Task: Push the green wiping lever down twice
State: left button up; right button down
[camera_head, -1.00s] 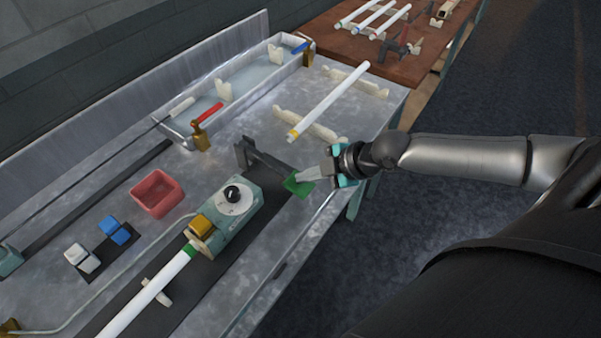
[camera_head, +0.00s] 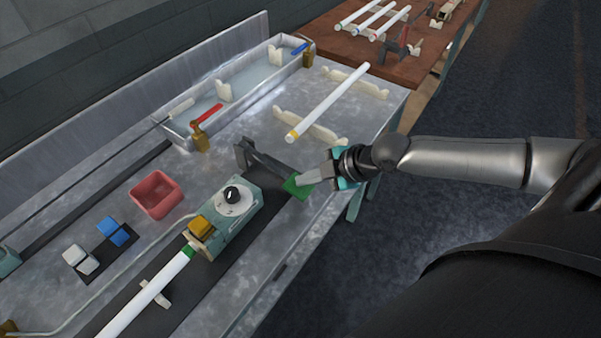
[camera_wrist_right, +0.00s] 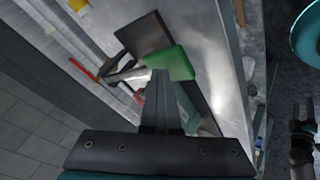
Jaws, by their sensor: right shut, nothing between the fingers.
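The green wiping lever is a dark arm with a green end pad (camera_head: 296,187), hinged on a dark upright post (camera_head: 243,153) on the metal bench. The green pad also shows in the right wrist view (camera_wrist_right: 172,64). My right gripper (camera_head: 303,181) is shut and empty, with its fingertips at the green pad. In the right wrist view the closed fingertips (camera_wrist_right: 158,76) overlap the pad's near edge; whether they press on it I cannot tell. My left gripper is not in view.
A teal box with a dial (camera_head: 233,197) stands left of the lever. A white tube (camera_head: 330,102) rests on cream supports behind it. A red bin (camera_head: 157,194) and a metal trough (camera_head: 240,92) are farther left. The bench's front edge lies close under my right gripper.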

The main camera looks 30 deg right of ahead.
jog(key=shift+r+p, duration=2.55)
jog(key=shift+r, duration=0.15)
notch_tip(320, 180, up, 5)
jog(key=p, duration=0.4)
jog(key=shift+p, duration=0.4)
dwell(0.8)
